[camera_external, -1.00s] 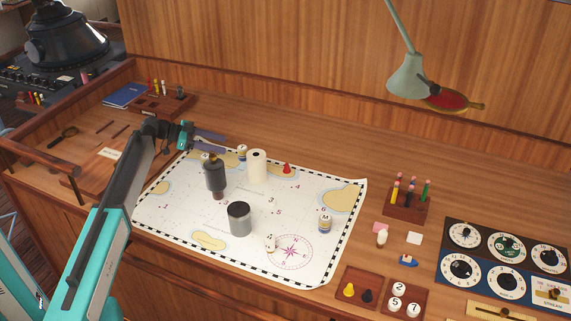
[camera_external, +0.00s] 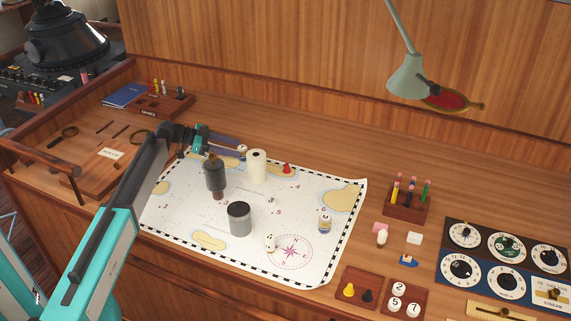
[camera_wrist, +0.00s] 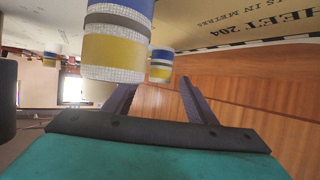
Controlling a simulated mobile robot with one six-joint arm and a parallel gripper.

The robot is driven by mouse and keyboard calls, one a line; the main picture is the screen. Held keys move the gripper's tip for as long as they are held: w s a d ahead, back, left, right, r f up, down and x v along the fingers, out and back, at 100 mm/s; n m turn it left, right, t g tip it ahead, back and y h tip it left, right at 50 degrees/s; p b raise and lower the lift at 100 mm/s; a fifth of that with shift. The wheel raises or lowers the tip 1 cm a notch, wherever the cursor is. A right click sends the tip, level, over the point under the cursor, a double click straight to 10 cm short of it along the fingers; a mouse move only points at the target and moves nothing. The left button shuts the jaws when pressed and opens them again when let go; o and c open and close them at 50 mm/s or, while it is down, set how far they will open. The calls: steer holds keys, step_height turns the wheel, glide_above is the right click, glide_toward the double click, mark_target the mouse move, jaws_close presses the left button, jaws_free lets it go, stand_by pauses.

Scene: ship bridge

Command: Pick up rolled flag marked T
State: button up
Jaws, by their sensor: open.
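Small rolled flags with white, blue and yellow bands stand on the chart (camera_external: 180,215). One rolled flag (camera_external: 242,151) is at the back edge of the chart, just beyond my gripper's tips; it shows between the fingers, farther off, in the wrist view (camera_wrist: 161,66). Another rolled flag (camera_wrist: 116,45) is large and close beside the left finger in the wrist view. A third, marked M (camera_external: 325,224), stands at the chart's right. I cannot read a T on any of them. My gripper (camera_external: 238,148) is open and empty, low over the back left of the chart, pointing right.
A red pawn (camera_external: 287,169) stands farther right. The wooden back wall (camera_external: 270,80) rises behind the desk.

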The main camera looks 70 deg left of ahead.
mark_target(242, 147)
steer(key=shift+p+x, duration=1)
steer(key=shift+x, duration=1.1)
steer(key=c, duration=1.1)
steer(key=shift+r+b, duration=1.75)
steer(key=shift+r, duration=3.2)
